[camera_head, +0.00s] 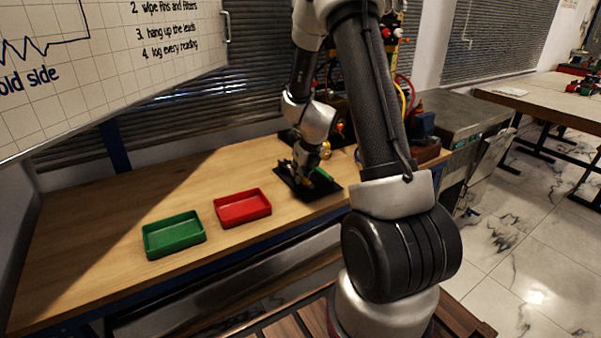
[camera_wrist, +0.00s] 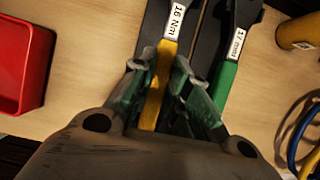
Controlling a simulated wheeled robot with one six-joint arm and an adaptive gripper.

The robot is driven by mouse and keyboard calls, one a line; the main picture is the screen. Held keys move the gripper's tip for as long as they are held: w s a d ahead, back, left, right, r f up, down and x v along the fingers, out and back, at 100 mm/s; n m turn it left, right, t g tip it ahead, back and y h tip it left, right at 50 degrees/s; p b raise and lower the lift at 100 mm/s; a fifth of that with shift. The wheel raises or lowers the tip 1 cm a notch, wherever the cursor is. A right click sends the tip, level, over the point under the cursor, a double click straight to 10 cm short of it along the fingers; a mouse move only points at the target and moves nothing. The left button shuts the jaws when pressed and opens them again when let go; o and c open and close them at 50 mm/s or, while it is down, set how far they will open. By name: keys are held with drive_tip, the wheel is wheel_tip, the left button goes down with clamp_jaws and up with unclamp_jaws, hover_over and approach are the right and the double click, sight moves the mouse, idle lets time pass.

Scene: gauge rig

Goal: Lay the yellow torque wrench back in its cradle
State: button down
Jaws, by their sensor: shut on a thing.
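The yellow torque wrench (camera_wrist: 157,88) with a white "16 Nm" label is between the fingers of my gripper (camera_wrist: 160,85) in the wrist view. The gripper is shut on its yellow handle. A green-handled tool (camera_wrist: 226,80) labelled "17 mm" lies just to the right. A dark cradle (camera_head: 326,190) lies under the gripper on the workbench; in the head view my gripper (camera_head: 303,180) is right over it. The wrench is mostly hidden there, and I cannot tell whether it touches the cradle.
A red tray (camera_head: 243,208) and a green tray (camera_head: 174,235) stand on the wooden workbench (camera_head: 110,215), left of the cradle. In the wrist view, a yellow cylinder (camera_wrist: 298,33) and coloured cables (camera_wrist: 297,130) are at the right. The bench's left part is clear.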

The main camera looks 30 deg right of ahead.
drive_tip(key=c, duration=1.3)
unclamp_jaws()
drive_tip(key=v, duration=1.2)
